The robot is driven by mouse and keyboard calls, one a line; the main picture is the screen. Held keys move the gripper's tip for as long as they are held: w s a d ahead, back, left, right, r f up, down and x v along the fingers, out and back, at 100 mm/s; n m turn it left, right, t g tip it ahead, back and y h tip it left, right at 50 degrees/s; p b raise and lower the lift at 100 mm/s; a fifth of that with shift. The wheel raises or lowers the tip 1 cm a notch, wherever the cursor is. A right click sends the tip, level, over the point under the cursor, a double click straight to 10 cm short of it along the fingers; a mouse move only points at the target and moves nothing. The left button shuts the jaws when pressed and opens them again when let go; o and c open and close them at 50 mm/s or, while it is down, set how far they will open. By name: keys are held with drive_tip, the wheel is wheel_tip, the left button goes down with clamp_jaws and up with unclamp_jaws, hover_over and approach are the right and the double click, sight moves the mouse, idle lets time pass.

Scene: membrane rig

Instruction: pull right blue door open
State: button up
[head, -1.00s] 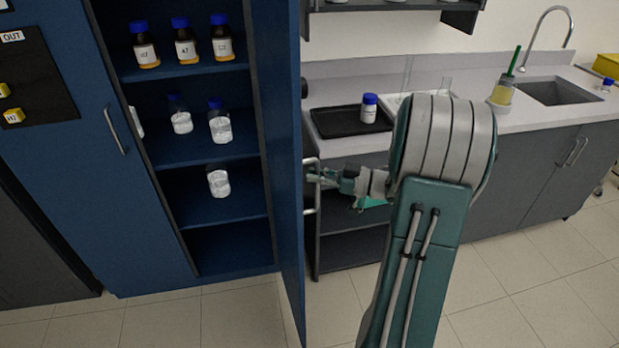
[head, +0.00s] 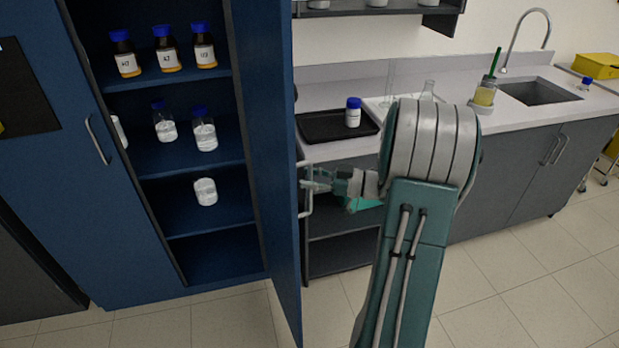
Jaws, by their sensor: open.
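The right blue door (head: 266,120) of the tall blue cabinet stands wide open, swung out toward me, with its inner face showing. Its pale bar handle (head: 304,205) is on the far side of the door, at the door's right in the picture. My gripper (head: 314,181) is open at this handle, with its fingers around or right beside the bar. I cannot tell whether they touch it.
Open shelves (head: 212,208) hold several blue-capped bottles. The left blue door (head: 60,180) is shut. Right of the open door is a counter (head: 490,126) with a black tray (head: 318,128), a white bottle (head: 353,113) and a sink (head: 540,92). The tiled floor (head: 500,270) is clear at right.

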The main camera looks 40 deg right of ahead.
drive_tip(key=v, duration=1.2)
drive_tip(key=shift+f, duration=0.1)
